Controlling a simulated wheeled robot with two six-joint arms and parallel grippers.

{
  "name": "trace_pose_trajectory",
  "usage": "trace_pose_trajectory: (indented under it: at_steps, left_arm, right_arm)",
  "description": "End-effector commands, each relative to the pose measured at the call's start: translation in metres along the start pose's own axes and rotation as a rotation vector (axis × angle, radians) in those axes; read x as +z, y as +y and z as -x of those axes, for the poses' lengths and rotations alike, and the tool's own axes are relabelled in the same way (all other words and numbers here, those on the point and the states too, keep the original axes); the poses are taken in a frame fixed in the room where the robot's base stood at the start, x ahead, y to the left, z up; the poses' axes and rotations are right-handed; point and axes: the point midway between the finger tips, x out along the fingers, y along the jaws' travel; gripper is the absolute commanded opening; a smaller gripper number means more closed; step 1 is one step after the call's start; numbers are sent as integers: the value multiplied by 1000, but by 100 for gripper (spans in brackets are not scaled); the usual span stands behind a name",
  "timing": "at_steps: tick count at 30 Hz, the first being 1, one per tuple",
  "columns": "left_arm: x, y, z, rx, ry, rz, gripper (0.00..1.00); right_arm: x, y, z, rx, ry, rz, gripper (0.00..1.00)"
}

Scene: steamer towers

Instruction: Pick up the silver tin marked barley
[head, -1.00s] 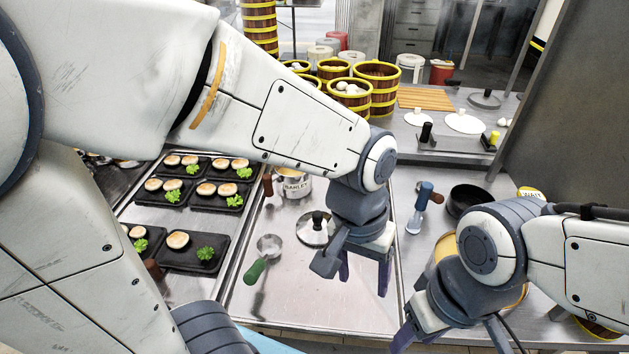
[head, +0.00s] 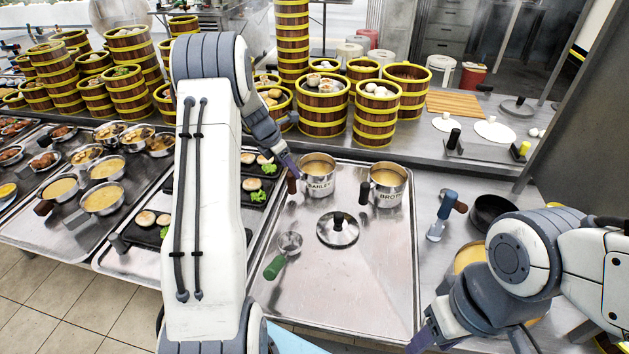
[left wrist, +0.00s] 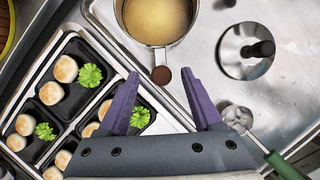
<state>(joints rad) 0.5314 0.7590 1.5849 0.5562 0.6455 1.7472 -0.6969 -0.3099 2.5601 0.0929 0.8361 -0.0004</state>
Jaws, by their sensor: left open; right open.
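The silver tin marked BARLEY (head: 319,186) stands upright at the back left of the steel tray, filled with pale yellow-brown contents. Its brown handle (head: 291,183) points left. My left gripper (head: 284,162) is open and empty beside the handle. In the left wrist view the tin (left wrist: 160,42) is at the top, its handle end (left wrist: 161,75) just ahead of and between the open fingertips (left wrist: 163,92), with no contact visible. A similar tin marked BROTH (head: 388,190) stands to its right. My right gripper (head: 432,338) is open at the lower right, partly cut off.
A lid (head: 338,229) and a green-handled ladle (head: 283,256) lie on the steel tray (head: 370,285). Black dishes with buns and lettuce (head: 258,187) are left of it. Steamer baskets (head: 323,108) stand behind. The tray's front right is clear.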

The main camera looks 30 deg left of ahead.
Motion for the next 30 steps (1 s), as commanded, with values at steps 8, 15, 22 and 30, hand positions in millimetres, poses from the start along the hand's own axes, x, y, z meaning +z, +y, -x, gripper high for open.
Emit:
trace_pose_trajectory:
  at_steps: [8,15,22,30]
  left_arm:
    - [1,-2,-25,-3,2,-3,67]
    - [1,-2,-60,-2,2,-6,67]
    - [1,-1,-66,0,1,-5,67]
    - [1,-1,-65,0,1,-5,0]
  right_arm:
    - [0,0,5,0,0,0,50]
    - [-1,-1,11,0,0,0,50]
    - [-1,-1,11,0,0,0,50]
    - [-1,-1,11,0,0,0,50]
